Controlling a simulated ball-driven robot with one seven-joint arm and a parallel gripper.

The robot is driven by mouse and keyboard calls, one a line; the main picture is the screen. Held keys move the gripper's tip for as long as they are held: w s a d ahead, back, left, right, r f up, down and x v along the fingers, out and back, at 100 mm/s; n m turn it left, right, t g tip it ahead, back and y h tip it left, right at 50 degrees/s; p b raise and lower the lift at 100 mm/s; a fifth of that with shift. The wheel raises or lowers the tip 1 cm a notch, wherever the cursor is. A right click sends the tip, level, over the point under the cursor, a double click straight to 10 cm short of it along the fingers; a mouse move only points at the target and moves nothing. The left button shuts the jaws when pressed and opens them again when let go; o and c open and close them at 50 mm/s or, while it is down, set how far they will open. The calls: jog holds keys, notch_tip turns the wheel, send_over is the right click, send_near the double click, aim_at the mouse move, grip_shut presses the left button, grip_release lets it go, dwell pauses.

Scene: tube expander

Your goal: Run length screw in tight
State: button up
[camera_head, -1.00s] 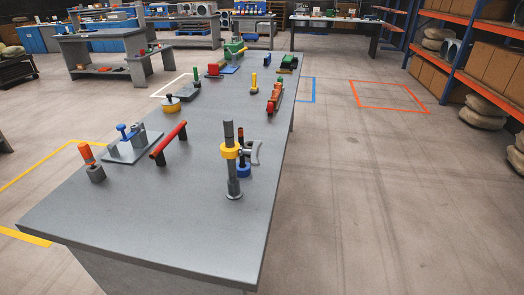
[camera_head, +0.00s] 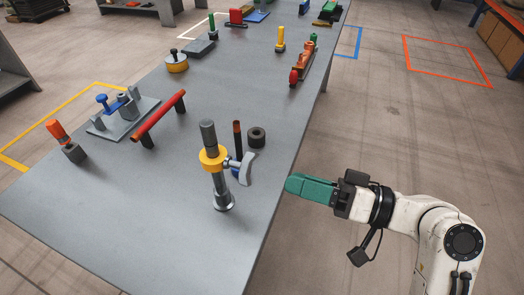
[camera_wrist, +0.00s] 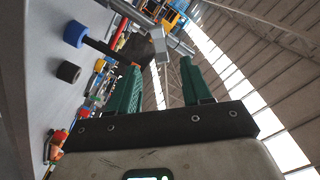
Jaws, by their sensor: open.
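The tube expander (camera_head: 217,180) stands upright near the front of the grey table, with a dark top, a yellow collar (camera_head: 213,159) and a shiny foot. The length screw appears to be the grey wing-shaped handle (camera_head: 245,168) on a short shaft at the collar's right side; its thread is hidden. My gripper (camera_head: 290,184) has teal fingers and is right of the handle, apart from it, at the table's right edge. In the wrist view my gripper (camera_wrist: 160,63) is open and empty, with the grey handle (camera_wrist: 158,45) and yellow collar (camera_wrist: 175,21) beyond the fingertips.
Behind the expander stand a dark rod (camera_head: 237,139) in a blue ring (camera_wrist: 75,33) and a dark ring (camera_head: 256,137). A red bar (camera_head: 159,118) on legs is to the left. The grey table (camera_head: 130,220) is clear at the front left.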

aim_at(254, 170)
jog(key=p+x, duration=0.1)
jog(key=x, duration=0.9)
jog(key=shift+w+a+f, duration=0.1)
jog(key=shift+a, duration=0.15)
grip_shut()
